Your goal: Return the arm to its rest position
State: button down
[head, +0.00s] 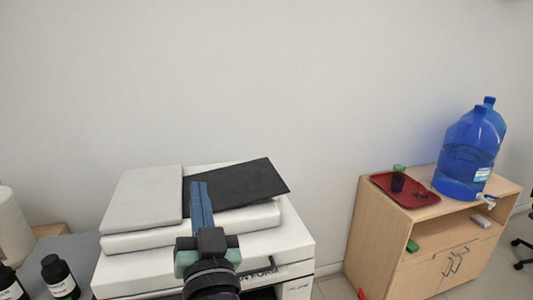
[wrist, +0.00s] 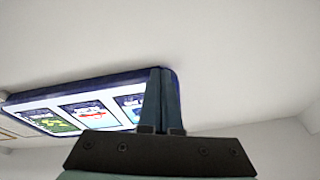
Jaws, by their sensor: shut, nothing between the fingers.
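My gripper (head: 200,200) stands in front of the white machine in the head view, its blue fingers pointing up and overlapping the machine's top. In the wrist view my gripper (wrist: 163,98) has its two fingers pressed together with nothing between them. The wrist camera looks up towards a pale wall or ceiling and a blue-framed panel with pictures (wrist: 85,112). The rest of my arm is mostly hidden below the head view's lower edge.
A white machine (head: 140,245) with a dark flap (head: 245,185) is close to my arm. Dark bottles (head: 58,278) stand at lower left. A wooden cabinet (head: 400,240) at right bears a red tray (head: 385,188) and blue water jugs (head: 465,155). Open floor shows between machine and cabinet.

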jog(key=s+d+r+t+h, duration=0.2)
jog(key=s+r, duration=0.3)
jog(key=r, duration=0.4)
jog(key=s+d+r+t+h, duration=0.2)
jog(key=s+d+r, duration=0.3)
jog(key=r, duration=0.4)
jog(key=s+d+r+t+h, duration=0.2)
jog(key=s+r, duration=0.4)
jog(key=r, duration=0.3)
jog(key=shift+s+d+t, duration=0.2)
jog(key=shift+d+t, duration=0.3)
jog(key=shift+d, duration=0.35)
jog(key=shift+f, duration=0.1)
